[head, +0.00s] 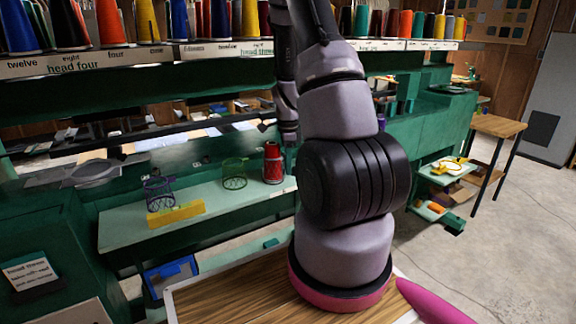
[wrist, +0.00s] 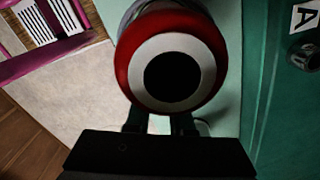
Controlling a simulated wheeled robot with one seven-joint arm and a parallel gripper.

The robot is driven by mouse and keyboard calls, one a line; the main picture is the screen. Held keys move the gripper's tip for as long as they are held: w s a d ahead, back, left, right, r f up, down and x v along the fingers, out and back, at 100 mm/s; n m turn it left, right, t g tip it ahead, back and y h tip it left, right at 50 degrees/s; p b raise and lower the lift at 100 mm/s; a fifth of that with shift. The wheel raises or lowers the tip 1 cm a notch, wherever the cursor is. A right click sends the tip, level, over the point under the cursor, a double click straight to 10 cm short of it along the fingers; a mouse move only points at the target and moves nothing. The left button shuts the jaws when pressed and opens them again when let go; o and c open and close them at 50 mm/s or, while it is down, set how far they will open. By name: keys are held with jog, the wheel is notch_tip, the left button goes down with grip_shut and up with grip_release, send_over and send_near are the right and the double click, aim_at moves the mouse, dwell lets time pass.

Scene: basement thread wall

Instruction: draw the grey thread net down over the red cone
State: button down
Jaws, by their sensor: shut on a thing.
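The red cone (head: 272,163) stands upright on a pale green bench in the head view, with darker bands near its top and foot. The wrist view looks down on its top (wrist: 171,67), a white ring around a black hole with a red rim. A greyish curved edge (wrist: 133,14) shows past the cone's far side; it may be the grey thread net, but its mesh is not clear. My gripper (wrist: 160,122) is at the cone's near side, its fingers partly hidden by the cone. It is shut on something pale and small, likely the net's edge.
A green wire-like net (head: 235,174) stands left of the cone. A purple net (head: 158,191) stands farther left behind a yellow block (head: 176,213). Racks of coloured cones (head: 110,22) line the shelf above. Open floor (head: 480,250) lies at the right.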

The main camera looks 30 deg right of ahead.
jog(key=shift+f, duration=0.1)
jog(key=shift+f, duration=0.2)
jog(key=c, duration=0.7)
grip_release()
jog(key=shift+r, duration=0.1)
notch_tip(320, 180, up, 11)
jog(key=shift+f, duration=0.1)
jog(key=s+a+r+n+t+y, duration=0.1)
jog(key=s+a+r+n+t, duration=0.2)
jog(key=s+a+r+n, duration=0.6)
jog(key=s+a+r+n+t+y, duration=0.1)
jog(key=s+a+r+n+t, duration=0.3)
jog(key=s+a+r+n, duration=0.4)
notch_tip(320, 180, up, 7)
jog(key=shift+s+a+n, duration=0.4)
jog(key=shift+a+n, duration=0.1)
jog(key=shift+n, duration=0.2)
